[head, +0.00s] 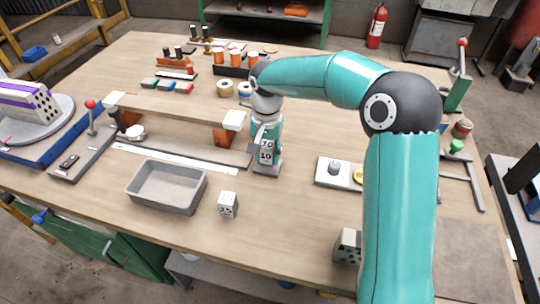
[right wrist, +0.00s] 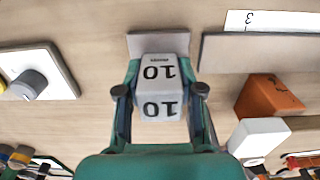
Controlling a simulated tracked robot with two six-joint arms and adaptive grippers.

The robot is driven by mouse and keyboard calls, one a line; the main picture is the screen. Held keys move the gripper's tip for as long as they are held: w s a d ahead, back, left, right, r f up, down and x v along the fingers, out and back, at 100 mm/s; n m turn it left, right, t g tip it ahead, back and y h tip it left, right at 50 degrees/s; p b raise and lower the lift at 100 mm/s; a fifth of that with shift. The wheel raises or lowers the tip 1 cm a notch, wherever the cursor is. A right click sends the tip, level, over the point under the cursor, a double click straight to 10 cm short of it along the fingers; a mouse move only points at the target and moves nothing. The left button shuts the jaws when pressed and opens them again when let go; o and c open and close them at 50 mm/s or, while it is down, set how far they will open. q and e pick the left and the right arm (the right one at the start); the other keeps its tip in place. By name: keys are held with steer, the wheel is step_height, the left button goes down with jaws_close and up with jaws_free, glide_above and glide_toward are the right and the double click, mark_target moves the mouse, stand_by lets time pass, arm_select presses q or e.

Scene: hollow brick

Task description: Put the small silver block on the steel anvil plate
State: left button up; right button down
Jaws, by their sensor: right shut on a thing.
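The small silver block (head: 266,154) is marked 10 and stands upright between the fingers of my right gripper (head: 266,143). In the right wrist view the block (right wrist: 160,88) shows 10 on two faces, and my right gripper (right wrist: 160,95) is shut on its sides. A small flat grey plate, which looks like the steel anvil plate (head: 268,171), lies directly under the block. Its edge also shows beyond the block in the right wrist view (right wrist: 158,43). I cannot tell whether block and plate touch. My left gripper is not in view.
A grey tray (head: 167,207) and a small light block with dark marks (head: 228,204) stand in front. A long grey bar (right wrist: 255,54) lies beside the plate. A white plate with a grey knob (head: 333,170) is to the right. Bare wood lies between them.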

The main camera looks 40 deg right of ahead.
steer(key=shift+f, duration=0.8)
steer(key=c, duration=1.2)
jaws_free()
steer(key=shift+f, duration=0.15)
steer(key=o, duration=0.5)
